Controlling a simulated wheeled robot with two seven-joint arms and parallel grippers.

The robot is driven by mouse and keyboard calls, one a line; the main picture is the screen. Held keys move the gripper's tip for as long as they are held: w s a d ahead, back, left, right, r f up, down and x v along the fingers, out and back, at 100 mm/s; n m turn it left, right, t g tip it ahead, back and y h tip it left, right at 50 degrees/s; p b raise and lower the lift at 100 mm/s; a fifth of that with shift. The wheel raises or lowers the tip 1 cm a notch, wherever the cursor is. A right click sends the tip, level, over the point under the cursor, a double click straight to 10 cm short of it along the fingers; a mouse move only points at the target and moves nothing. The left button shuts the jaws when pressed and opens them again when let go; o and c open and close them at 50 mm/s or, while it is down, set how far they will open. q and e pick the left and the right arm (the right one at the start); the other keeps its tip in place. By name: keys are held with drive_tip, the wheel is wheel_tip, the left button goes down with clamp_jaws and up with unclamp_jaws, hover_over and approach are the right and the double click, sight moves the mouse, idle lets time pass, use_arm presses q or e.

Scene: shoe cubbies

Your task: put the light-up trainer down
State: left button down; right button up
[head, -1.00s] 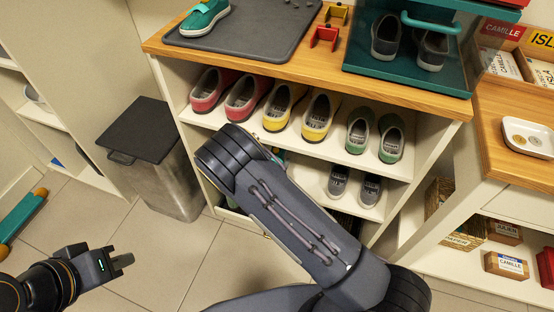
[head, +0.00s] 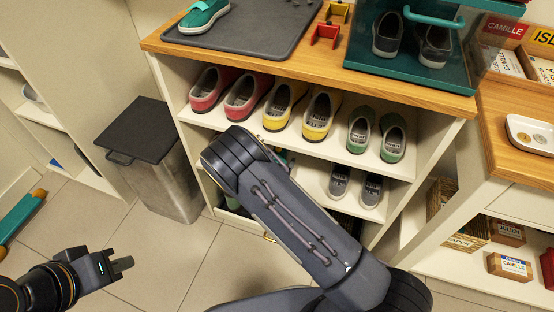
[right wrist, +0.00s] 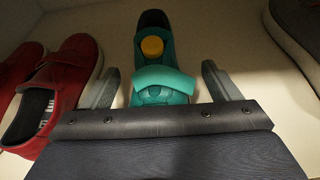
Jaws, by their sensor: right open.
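A teal trainer (right wrist: 158,72) with a round yellow patch lies on a pale shelf board in the right wrist view. My right gripper (right wrist: 160,88) is open, with one finger on each side of it; gaps show between the fingers and the shoe. In the head view my right arm reaches into the shoe cubby (head: 300,145), and its gripper is hidden. Another teal trainer (head: 204,16) sits on the dark mat (head: 255,35) on the cubby top. My left gripper (head: 122,265) is low at the left, away from everything; its finger gap cannot be made out.
Red shoes (right wrist: 62,85) stand left of the trainer and a dark shoe (right wrist: 300,35) right of it. The upper shelf holds red, yellow (head: 318,115) and green shoes (head: 392,138). A bin (head: 150,160) stands left of the cubby. A teal clear-fronted case (head: 410,75) stands on top.

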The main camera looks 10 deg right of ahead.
drive_tip(key=shift+r, duration=0.2)
drive_tip(key=p+v, duration=0.3)
drive_tip(key=v, duration=0.9)
drive_tip(key=shift+a+f, duration=0.1)
drive_tip(key=shift+f, duration=0.05)
